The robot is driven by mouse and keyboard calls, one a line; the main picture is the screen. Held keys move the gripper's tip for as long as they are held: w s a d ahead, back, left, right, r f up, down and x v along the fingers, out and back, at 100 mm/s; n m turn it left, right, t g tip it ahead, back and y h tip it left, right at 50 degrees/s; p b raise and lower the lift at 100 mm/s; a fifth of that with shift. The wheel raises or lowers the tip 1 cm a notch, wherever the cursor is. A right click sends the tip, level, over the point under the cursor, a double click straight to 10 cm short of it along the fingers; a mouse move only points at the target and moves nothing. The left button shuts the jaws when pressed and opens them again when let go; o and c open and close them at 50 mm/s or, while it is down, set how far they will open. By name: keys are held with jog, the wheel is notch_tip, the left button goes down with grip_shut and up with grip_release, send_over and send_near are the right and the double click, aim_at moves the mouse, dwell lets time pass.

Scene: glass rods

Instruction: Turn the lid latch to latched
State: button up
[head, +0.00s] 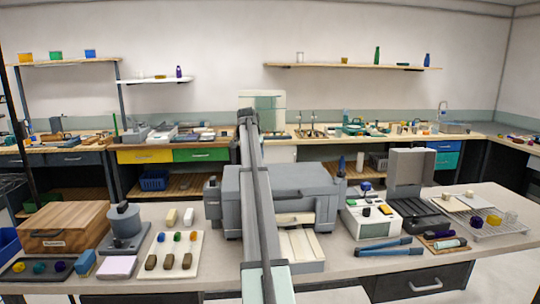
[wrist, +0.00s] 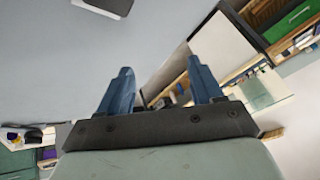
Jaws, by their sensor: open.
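A large grey machine with a lid (head: 300,181) stands in the middle of the bench in the head view. My arm crosses in front of it and hides part of its front. I cannot make out the lid latch or which way it is turned. My gripper (wrist: 159,65) shows in the wrist view, its two blue fingers apart with nothing between them. A broad pale grey surface fills the left of that view; I cannot tell what it belongs to. In the head view my gripper cannot be made out.
Right are a white control box (head: 369,221), a dark open-lidded case (head: 411,177), blue-handled pliers (head: 385,247) and a wire rack (head: 497,226).

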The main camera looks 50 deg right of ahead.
jog(key=shift+d, duration=0.1)
jog(key=s+d+r+m+g, duration=0.1)
jog(key=s+d, duration=0.6)
jog(key=s, duration=0.2)
jog(key=s+d+r+m, duration=0.1)
jog(key=s+d+m, duration=0.1)
jog(key=s+d, duration=0.6)
notch_tip(320, 180, up, 5)
jog(key=m, duration=0.2)
send_over(342, 170)
jog(key=s+d, duration=0.4)
jog(key=d, duration=0.4)
jog(key=s+d+r+m, duration=0.1)
jog(key=s+r+m, duration=0.1)
jog(key=s, duration=0.3)
jog(key=w+a+m+t+y, duration=0.3)
jog(key=a+m+y, duration=0.3)
jog(key=a+m, duration=0.25)
jog(key=shift+m, duration=0.35)
jog(key=x, duration=1.3)
jog(key=shift+d+f, duration=0.2)
jog(key=shift+d, duration=0.2)
jog(key=shift+c, duration=0.5)
jog(key=shift+g, duration=0.3)
grip_shut()
